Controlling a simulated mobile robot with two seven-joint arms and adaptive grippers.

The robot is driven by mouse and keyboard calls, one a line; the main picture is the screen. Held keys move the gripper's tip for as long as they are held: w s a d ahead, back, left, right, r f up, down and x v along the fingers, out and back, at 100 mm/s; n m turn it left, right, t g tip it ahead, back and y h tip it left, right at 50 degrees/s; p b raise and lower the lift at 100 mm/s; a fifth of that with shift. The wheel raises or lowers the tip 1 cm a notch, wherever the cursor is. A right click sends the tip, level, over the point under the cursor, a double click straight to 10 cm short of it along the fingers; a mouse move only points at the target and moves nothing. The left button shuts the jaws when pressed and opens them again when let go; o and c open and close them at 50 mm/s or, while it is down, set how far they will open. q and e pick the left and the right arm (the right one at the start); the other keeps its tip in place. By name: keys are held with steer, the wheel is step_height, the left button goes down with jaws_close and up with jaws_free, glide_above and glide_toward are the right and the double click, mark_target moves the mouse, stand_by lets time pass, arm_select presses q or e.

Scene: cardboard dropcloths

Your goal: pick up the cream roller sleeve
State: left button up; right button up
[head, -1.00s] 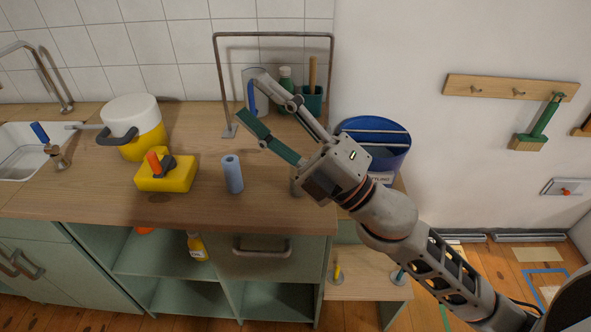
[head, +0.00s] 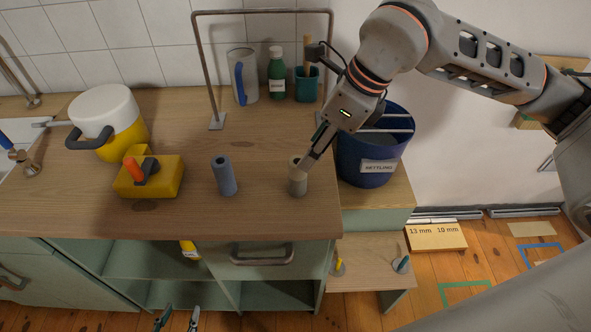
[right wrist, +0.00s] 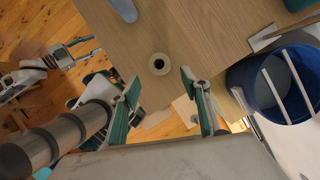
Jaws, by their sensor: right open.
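The cream roller sleeve (head: 297,178) stands upright on the wooden counter near its front right corner. In the right wrist view its round top with a dark hole (right wrist: 158,64) shows just beyond the fingertips. My right gripper (head: 314,148) is beside and above the sleeve, its fingers partly hidden by its own body. In the right wrist view the green-padded fingers (right wrist: 160,83) are apart with nothing between them. My left gripper (head: 178,319) shows at the bottom edge of the head view, low in front of the cabinet, its two fingertips apart and empty.
A blue roller sleeve (head: 224,176) stands left of the cream one. A yellow box (head: 150,182) is farther left. A metal frame (head: 204,70) rises behind. A blue bucket (head: 362,158) is close on the right. The counter between the sleeves is clear.

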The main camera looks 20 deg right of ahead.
mark_target(298, 177)
steer(key=x, duration=0.6)
steer(key=shift+w+a+f+p, duration=0.15)
steer(key=shift+w+a+p, duration=0.15)
steer(key=shift+a, duration=0.1)
steer(key=shift+w+a+f, duration=0.1)
steer(key=shift+f, duration=0.4)
steer(key=c, duration=0.9)
